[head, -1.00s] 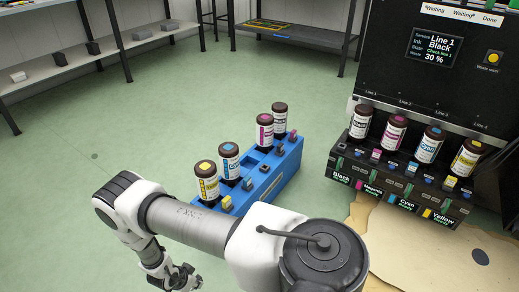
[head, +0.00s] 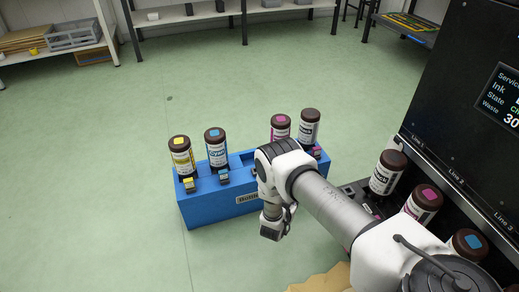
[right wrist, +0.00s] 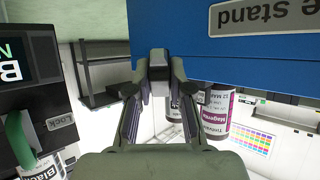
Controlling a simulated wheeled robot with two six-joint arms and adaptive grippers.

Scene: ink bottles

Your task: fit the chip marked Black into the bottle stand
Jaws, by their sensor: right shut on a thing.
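The blue bottle stand (head: 205,211) is on the green floor, with yellow, cyan, magenta and black-labelled bottles. A yellow chip (head: 189,185) and a cyan chip (head: 223,177) sit in front of their bottles. My right arm covers part of the stand's right half, so some chip places are hidden. My right gripper (head: 271,232) hangs in front of the stand, its fingers pointing down. In the right wrist view its fingers are shut on a small grey chip (right wrist: 157,64), seen against the stand's blue face (right wrist: 185,38). I cannot read its mark. My left gripper is not in view.
The black ink machine (head: 465,110) stands at the right, with Black (head: 387,173), magenta (head: 421,203) and cyan bottles along its front. Shelves (head: 225,17) line the back. The floor left of the stand is clear.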

